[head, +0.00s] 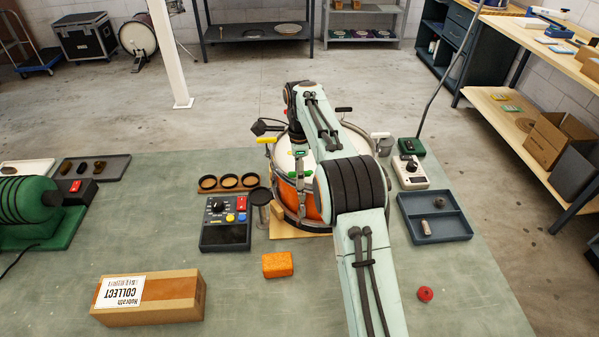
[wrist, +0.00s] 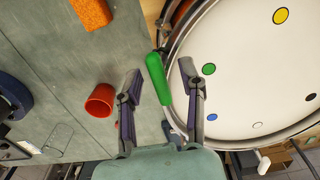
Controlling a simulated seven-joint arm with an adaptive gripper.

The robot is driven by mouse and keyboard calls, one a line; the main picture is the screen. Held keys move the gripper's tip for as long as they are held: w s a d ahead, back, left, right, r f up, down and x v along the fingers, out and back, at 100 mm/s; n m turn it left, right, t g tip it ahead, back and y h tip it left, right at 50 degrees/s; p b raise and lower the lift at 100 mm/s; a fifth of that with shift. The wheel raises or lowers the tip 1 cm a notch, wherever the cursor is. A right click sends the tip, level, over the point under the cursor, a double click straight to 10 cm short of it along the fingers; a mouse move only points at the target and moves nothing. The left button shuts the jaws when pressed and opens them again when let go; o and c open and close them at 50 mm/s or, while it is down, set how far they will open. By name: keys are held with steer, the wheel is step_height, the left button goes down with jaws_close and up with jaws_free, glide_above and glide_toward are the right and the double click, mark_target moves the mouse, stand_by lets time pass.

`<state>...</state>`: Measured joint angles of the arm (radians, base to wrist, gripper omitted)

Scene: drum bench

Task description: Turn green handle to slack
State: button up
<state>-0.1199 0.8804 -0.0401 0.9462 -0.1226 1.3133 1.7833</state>
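The drum (head: 313,210) has an orange shell and a white head with coloured dots; its white head (wrist: 250,75) fills the right of the wrist view. The green handle (wrist: 157,78) sits at the drum's rim on a metal lever. My gripper (wrist: 162,72) is open, with one finger on each side of the green handle and visible gaps to it. In the head view my gripper (head: 301,165) is over the drum's near left side, and my arm hides much of the drum. A yellow handle (head: 266,140) sticks out at the drum's left.
Left of the drum are a control box (head: 226,225), a holder with round cups (head: 228,182) and a dark cylinder (head: 261,198). An orange block (head: 277,264) and a cardboard box (head: 150,297) lie nearer. A blue tray (head: 434,217) and white meter (head: 410,172) stand right.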

jaws_close()
steer(key=shift+n, duration=0.3)
